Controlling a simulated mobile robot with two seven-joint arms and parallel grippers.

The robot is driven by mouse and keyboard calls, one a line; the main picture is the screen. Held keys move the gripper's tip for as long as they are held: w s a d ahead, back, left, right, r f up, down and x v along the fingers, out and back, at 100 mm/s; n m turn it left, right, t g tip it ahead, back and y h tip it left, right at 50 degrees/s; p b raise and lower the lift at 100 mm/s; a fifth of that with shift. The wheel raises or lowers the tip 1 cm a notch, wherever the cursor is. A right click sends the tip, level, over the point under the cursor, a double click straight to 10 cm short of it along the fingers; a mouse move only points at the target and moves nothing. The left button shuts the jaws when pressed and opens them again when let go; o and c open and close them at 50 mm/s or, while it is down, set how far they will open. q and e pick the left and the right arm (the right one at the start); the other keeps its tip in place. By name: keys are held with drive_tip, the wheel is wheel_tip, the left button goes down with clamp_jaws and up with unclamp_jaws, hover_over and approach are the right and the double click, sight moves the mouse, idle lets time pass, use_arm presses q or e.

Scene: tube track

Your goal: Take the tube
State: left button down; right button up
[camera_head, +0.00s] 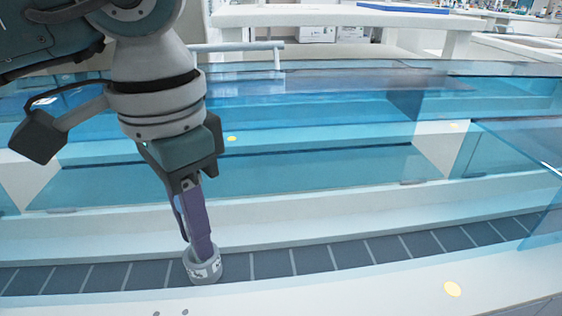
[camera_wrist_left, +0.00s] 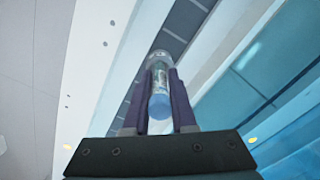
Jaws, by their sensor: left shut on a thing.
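The tube (camera_wrist_left: 159,106) shows in the left wrist view as a clear body with a blue cap. It lies between the two dark purple fingers of my left gripper (camera_wrist_left: 162,76), which is shut on it. Its far end points to a round grey holder (camera_wrist_left: 158,54) on the track. In the head view my left gripper (camera_head: 199,236) points down, with its fingertips at the mouth of the holder (camera_head: 206,271). The tube is hidden behind the fingers there. I cannot tell whether its lower end is still inside the holder. My right gripper is not in view.
The dark segmented track (camera_head: 312,260) runs left to right, with a white ledge (camera_head: 420,285) in front. Blue see-through panels (camera_head: 320,170) stand behind it, and another (camera_head: 540,220) is at the right. A yellow disc (camera_head: 452,289) marks the front ledge.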

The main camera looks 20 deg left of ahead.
use_arm(q)
wheel_tip(320, 180, up, 20)
drive_tip(key=p, duration=0.4)
